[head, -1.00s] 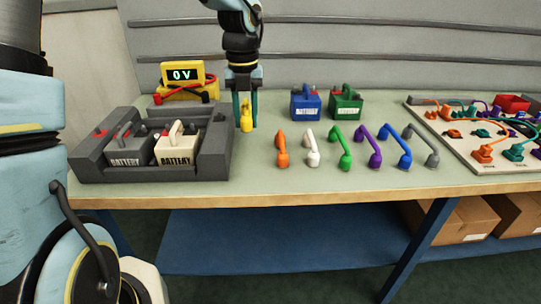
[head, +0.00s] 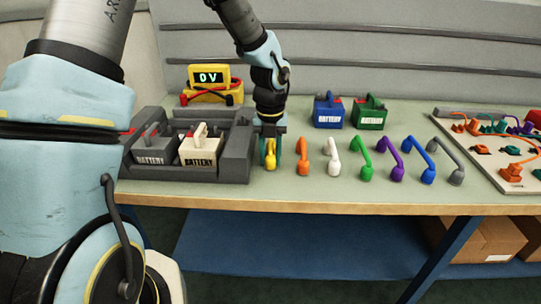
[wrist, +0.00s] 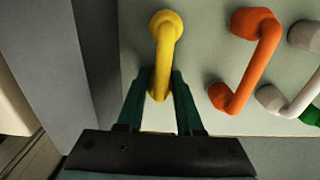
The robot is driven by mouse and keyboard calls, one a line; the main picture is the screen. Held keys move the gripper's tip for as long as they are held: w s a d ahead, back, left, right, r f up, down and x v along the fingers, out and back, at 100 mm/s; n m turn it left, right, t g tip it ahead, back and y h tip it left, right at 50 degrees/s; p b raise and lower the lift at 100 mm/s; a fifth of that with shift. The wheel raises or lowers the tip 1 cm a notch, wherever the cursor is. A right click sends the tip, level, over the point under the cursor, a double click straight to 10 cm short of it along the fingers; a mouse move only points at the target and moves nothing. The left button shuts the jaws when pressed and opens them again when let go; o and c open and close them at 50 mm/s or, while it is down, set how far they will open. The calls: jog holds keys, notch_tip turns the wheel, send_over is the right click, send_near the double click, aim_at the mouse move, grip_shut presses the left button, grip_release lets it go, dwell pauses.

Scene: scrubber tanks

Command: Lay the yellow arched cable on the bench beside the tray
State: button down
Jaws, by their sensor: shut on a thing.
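The yellow arched cable (head: 270,155) is at the bench top (head: 310,187), just right of the dark grey tray (head: 238,158) and left of the orange cable (head: 303,155). My gripper (head: 272,152) points down and is shut on the yellow cable. In the wrist view my gripper's green fingers (wrist: 160,98) close on the near part of the yellow cable (wrist: 165,40), and its far end reaches ahead. I cannot tell whether the cable touches the bench. The tray holds a grey battery (head: 153,150) and a white battery (head: 199,152).
A row of white, green, purple, blue and grey cables stretches right of the orange cable. Blue (head: 328,110) and green (head: 369,112) batteries stand behind them. A yellow meter (head: 209,84) reading 0 V stands behind the tray. A board with plugs (head: 500,160) is at the right.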

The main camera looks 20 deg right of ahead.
aim_at(271, 149)
jog(key=shift+f, duration=0.1)
jog(key=c, duration=0.6)
grip_release()
jog(key=shift+o, duration=0.2)
notch_tip(271, 149, up, 12)
jog(key=shift+r+b, duration=0.15)
jog(key=shift+b, duration=0.45)
